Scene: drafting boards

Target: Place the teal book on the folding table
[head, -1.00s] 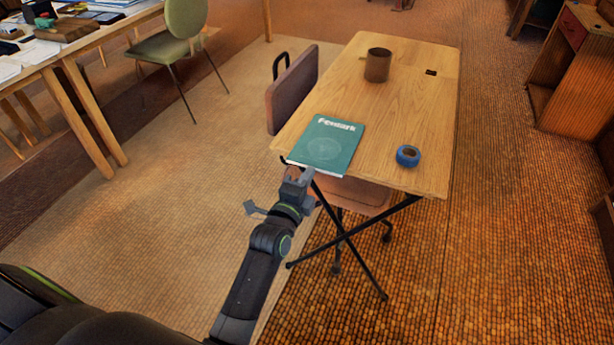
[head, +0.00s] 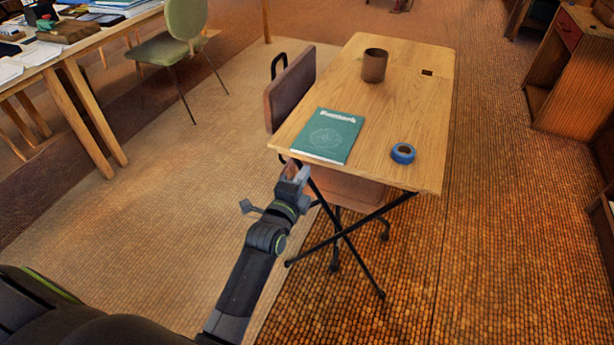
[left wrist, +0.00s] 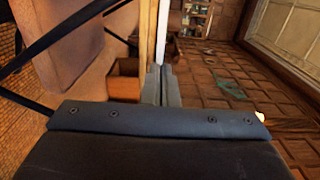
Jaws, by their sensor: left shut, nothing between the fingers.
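The teal book (head: 327,136) lies flat, cover up, on the folding table (head: 415,120), close to its near left edge. Its lower side runs about along the table edge. My left gripper (head: 298,172) is shut and empty, just off the near table edge below the book. The head view shows a small gap between its fingertips and the book. In the left wrist view the shut fingers (left wrist: 161,88) point along the wooden table edge (left wrist: 147,40), seen edge-on. My right gripper is not in view.
A brown mug (head: 375,66) stands toward the back of the folding table, and a blue tape roll (head: 403,153) lies at its near right. A brown chair (head: 291,90) is tucked at the left side. A cluttered desk (head: 100,45) and green chair (head: 170,45) stand far left.

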